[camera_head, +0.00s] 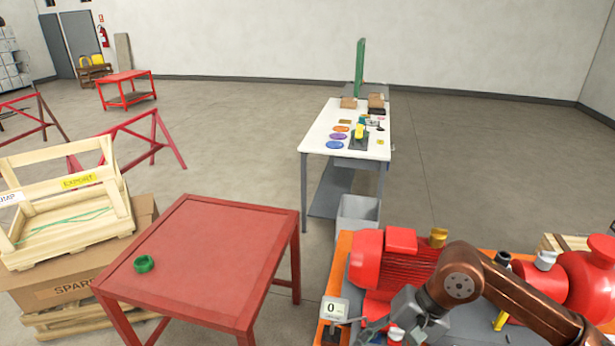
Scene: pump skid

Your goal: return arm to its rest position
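My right arm (520,300) comes in from the lower right, bent over the red pump skid (395,262). My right gripper (378,332) points down to the left at the bottom edge, close to the front of the skid and beside a small display reading 0 (334,309). Its fingertips are small and partly cut off, so I cannot tell whether they are open or shut or hold anything. My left arm and gripper are not in view.
A wooden crate (65,225) sits on a cardboard box (75,285) at far left. A white workbench (320,140) with coloured discs and a grey bin (357,213) stand behind. Open floor lies around.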

